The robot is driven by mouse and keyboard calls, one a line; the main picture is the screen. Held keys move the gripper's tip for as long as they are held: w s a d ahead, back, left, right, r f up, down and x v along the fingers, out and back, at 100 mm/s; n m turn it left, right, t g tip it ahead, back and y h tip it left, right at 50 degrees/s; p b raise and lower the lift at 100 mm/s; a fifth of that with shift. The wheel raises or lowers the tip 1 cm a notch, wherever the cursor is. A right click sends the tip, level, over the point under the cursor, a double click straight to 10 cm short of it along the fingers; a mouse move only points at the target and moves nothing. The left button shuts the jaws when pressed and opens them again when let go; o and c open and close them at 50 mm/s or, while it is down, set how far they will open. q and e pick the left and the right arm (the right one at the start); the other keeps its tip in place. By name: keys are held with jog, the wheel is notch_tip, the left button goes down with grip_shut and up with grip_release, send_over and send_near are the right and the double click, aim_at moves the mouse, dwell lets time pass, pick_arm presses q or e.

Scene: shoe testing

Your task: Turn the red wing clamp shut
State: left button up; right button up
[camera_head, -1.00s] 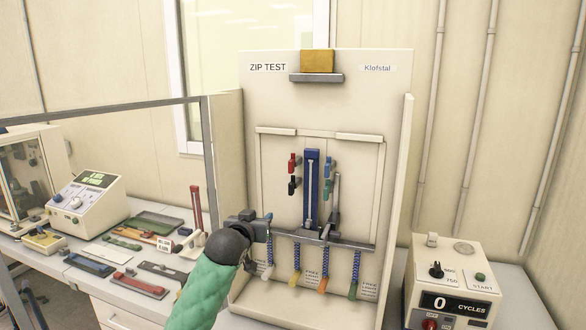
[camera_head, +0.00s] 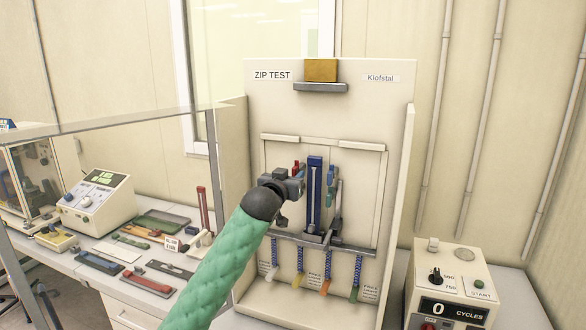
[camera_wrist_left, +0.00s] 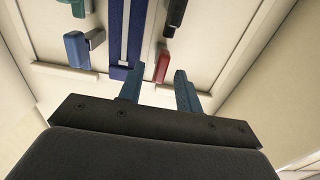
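The red wing clamp (camera_head: 296,166) is on the panel of the zip tester, left of the upright blue strip (camera_head: 315,190). My left gripper (camera_head: 299,187) is just below it in the head view and covers part of it. In the wrist view the red clamp (camera_wrist_left: 162,66) lies just beyond and between the two blue fingertips (camera_wrist_left: 158,85). The fingers are apart with nothing between them, and I see no contact. The black clamp (camera_wrist_left: 175,14) shows in the wrist view and is hidden behind my gripper in the head view. My right gripper is out of view.
Teal-blue clamps (camera_head: 331,172) are right of the blue strip. A grey bar (camera_head: 345,246) with several coloured hanging pulls crosses below. A cycle counter box (camera_head: 456,262) stands at right. A bench with tools and a clear screen is at left.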

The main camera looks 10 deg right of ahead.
pick_arm(q)
jog(key=shift+x, duration=0.75)
grip_shut()
